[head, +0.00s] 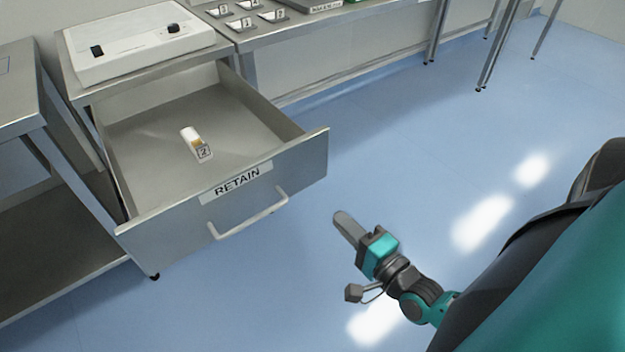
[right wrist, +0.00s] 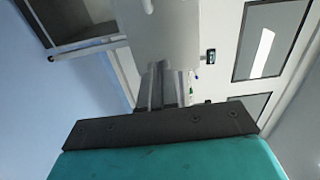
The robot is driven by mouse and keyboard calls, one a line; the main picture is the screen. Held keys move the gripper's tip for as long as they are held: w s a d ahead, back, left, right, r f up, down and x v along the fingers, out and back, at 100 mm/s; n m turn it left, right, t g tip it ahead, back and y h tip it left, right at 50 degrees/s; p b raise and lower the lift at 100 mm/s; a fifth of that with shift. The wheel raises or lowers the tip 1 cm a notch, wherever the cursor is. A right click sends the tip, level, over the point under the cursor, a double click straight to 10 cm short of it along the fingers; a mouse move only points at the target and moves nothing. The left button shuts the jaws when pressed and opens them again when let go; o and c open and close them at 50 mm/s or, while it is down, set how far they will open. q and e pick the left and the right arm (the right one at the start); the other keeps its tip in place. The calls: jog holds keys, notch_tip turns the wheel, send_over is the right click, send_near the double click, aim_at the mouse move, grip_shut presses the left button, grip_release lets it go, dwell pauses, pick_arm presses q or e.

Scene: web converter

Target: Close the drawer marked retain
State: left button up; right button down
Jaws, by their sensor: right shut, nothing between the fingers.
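The drawer marked RETAIN (head: 310,158) stands pulled well out below the bench in the head view. Its label (head: 236,181) and its bar handle (head: 250,216) are on the front panel. A small white and amber item with a tag marked 2 (head: 190,137) lies inside on the drawer floor. My right gripper (head: 343,222) is shut and empty, to the right of the handle and apart from the drawer front. It also shows in the right wrist view (right wrist: 157,80). My left gripper is in neither view.
A white device with black knobs (head: 135,40) sits on the bench above the drawer. Several numbered tags (head: 243,22) lie on the bench to its right. A steel table (head: 20,100) with a lower shelf stands at left. The blue floor (head: 400,140) before the drawer is clear.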

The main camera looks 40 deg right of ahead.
aim_at(295, 173)
jog(key=w, duration=1.4)
jog(key=shift+a+b, duration=0.1)
jog(key=shift+b, duration=0.25)
